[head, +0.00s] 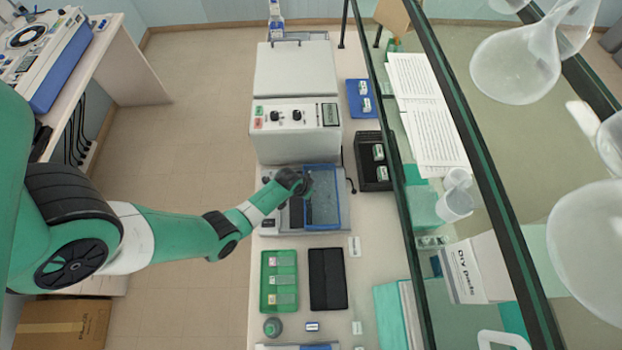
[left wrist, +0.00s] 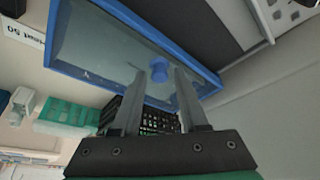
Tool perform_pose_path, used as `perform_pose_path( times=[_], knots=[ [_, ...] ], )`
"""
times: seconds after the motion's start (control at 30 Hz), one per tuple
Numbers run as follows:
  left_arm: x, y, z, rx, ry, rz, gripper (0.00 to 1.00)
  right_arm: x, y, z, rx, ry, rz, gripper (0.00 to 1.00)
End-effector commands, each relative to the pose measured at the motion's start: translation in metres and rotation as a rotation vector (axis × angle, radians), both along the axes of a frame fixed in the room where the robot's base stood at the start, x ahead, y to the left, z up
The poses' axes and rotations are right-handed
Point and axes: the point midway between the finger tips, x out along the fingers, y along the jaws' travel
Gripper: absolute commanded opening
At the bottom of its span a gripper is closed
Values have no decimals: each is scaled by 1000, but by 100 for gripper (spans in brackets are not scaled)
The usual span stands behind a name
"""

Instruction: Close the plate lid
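The plate lid (head: 334,222) has a blue frame around a grey see-through panel. It sits over the right part of the low plate unit (head: 270,229) in the head view, and its angle is hard to judge there. In the left wrist view the lid (left wrist: 85,50) fills the upper middle, with a round blue knob (left wrist: 159,70) on its face. My left gripper (head: 303,184) is at the lid's upper left in the head view. In the left wrist view its fingers (left wrist: 160,80) are apart, one on each side of the knob, with visible gaps. My right gripper is not in view.
A white control unit (head: 290,143) stands just behind the plate unit. A black rack (head: 367,174) and a blue tray (head: 353,108) are to the right. A green slide tray (head: 265,293) and a black tray (head: 328,279) lie in front. A glass partition runs along the right.

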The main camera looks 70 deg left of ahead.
Motion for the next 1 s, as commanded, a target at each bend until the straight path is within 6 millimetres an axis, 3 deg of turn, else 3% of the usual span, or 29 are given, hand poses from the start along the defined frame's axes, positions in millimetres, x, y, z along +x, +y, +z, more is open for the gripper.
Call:
perform_pose_path(
  times=[0.03, 0.2, 0.23, 1.0],
  knots=[
    [0, 0, 0, 0, 0, 0, 32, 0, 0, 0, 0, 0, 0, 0],
    [0, 0, 0, 0, 0, 0, 2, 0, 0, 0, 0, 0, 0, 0],
    [0, 0, 0, 0, 0, 0, 0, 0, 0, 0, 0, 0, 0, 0],
    [0, 0, 0, 0, 0, 0, 0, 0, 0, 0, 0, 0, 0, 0]
  ],
)
